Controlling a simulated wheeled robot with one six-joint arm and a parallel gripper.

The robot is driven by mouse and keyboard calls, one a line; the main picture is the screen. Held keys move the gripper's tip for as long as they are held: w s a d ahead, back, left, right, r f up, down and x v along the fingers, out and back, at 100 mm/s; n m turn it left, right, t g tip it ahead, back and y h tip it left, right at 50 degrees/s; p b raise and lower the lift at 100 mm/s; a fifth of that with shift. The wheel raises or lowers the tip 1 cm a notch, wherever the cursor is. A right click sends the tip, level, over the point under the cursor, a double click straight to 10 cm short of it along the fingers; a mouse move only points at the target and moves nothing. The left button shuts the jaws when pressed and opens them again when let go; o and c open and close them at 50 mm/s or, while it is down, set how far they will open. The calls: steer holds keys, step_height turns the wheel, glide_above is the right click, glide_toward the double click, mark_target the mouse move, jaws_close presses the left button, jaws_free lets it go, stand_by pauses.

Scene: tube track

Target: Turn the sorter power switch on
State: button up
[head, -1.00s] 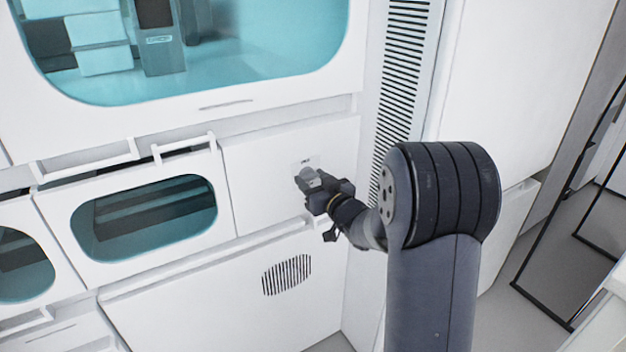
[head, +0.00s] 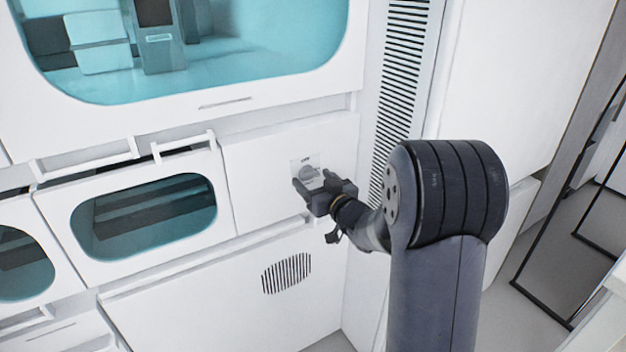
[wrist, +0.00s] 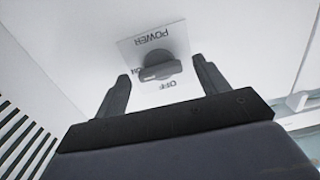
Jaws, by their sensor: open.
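The sorter power switch (wrist: 160,70) is a dark grey rotary knob on a white plate (wrist: 150,45) marked POWER, ON and OFF, seen upside down in the wrist view. In the head view the switch (head: 308,174) sits on a white panel, partly covered by my gripper (head: 314,187). My gripper (wrist: 160,88) is open in the wrist view, one finger on each side of the knob in the picture. Gaps show between the fingers and the knob. I cannot tell how far the fingertips are from the panel.
A handle bar (head: 185,143) sticks out left of the switch panel, above a drawer with a teal window (head: 145,215). A slotted vent strip (head: 398,90) runs to the right. A round grille (head: 286,274) is below. The floor at right shows a black frame.

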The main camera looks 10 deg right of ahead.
steer(key=v, duration=0.9)
steer(key=shift+s, duration=0.35)
steer(key=shift+w+d, duration=0.1)
steer(key=x, duration=1)
steer(key=shift+w, duration=0.3)
steer(key=shift+s, duration=0.1)
